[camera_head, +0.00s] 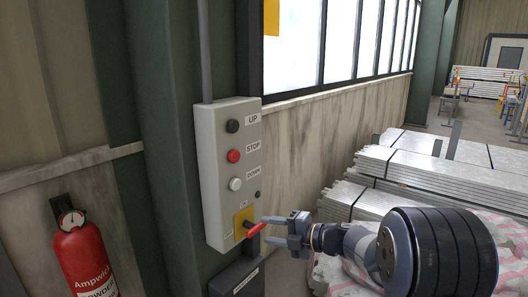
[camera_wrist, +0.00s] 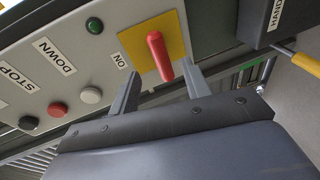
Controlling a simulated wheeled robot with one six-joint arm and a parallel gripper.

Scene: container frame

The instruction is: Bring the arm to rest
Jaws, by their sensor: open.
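My gripper (camera_head: 270,230) is open in front of the control box (camera_head: 209,165), with its arm reaching in from the lower right. Its two fingers also show in the wrist view (camera_wrist: 161,77), spread apart. The red lever (camera_head: 256,230) sticks out from a yellow plate low on the box. In the wrist view the red lever (camera_wrist: 159,56) appears between the fingertips, with gaps visible on both sides. How far its tip reaches between the fingers is hard to tell. The fingers hold nothing.
Black, red and white buttons (camera_head: 234,156) sit above the lever. A red fire extinguisher (camera_head: 82,252) hangs at lower left. A dark labelled box (camera_head: 238,279) is below the control box. Stacked metal planks (camera_head: 440,172) lie behind my arm at right.

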